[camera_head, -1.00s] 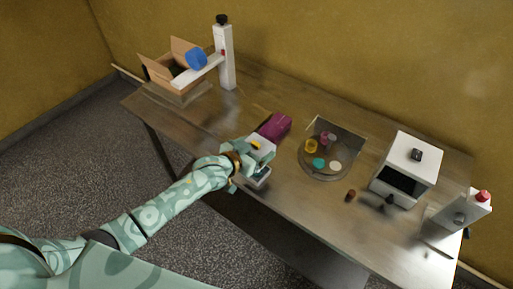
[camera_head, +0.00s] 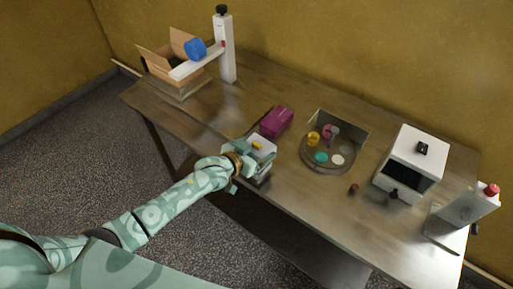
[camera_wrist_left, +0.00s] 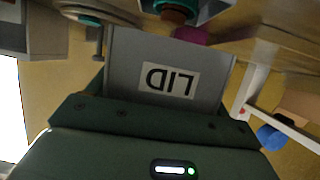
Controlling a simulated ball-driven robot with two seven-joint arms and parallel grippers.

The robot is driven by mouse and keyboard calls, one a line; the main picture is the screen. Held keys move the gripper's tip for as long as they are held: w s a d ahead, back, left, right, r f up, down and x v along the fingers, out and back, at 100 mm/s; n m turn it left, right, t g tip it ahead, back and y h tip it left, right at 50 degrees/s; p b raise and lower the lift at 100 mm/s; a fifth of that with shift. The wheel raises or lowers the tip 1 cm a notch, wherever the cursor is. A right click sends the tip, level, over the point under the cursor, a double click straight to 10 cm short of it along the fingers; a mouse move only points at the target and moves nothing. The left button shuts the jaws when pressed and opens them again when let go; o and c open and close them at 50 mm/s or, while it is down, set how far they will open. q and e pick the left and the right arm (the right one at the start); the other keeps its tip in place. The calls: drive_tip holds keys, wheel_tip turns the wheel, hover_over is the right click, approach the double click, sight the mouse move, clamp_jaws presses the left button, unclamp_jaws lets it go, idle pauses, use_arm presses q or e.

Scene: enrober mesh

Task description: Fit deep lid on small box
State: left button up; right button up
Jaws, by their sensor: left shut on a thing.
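My left gripper (camera_head: 258,160) is shut on a pale grey lid (camera_head: 262,145) near the front edge of the table. In the left wrist view the lid (camera_wrist_left: 205,72) fills the space between the fingers. Its white label reads LID, upside down. A purple box-shaped thing (camera_head: 277,121) lies on the table just beyond the gripper, apart from it in the head view. I cannot tell whether it is the small box. The gripper hides part of the lid and what is beneath it. My right gripper is not in view.
A round tray (camera_head: 318,168) with several coloured pieces is right of the gripper. A white machine (camera_head: 417,155) and a dispenser with a red top (camera_head: 468,205) stand farther right. An open carton (camera_head: 160,65) and a white post (camera_head: 227,50) with a blue disc stand at the back left.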

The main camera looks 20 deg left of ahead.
use_arm(q)
drive_tip(key=shift+f, duration=0.15)
idle(0.5)
drive_tip(key=shift+f+b, duration=0.8)
drive_tip(key=shift+f, duration=0.15)
drive_tip(key=shift+f, duration=0.15)
drive_tip(key=shift+f+b, duration=0.95)
drive_tip(key=shift+f, duration=0.45)
drive_tip(key=shift+f, duration=0.15)
drive_tip(key=o, duration=0.9)
drive_tip(key=shift+s, duration=0.1)
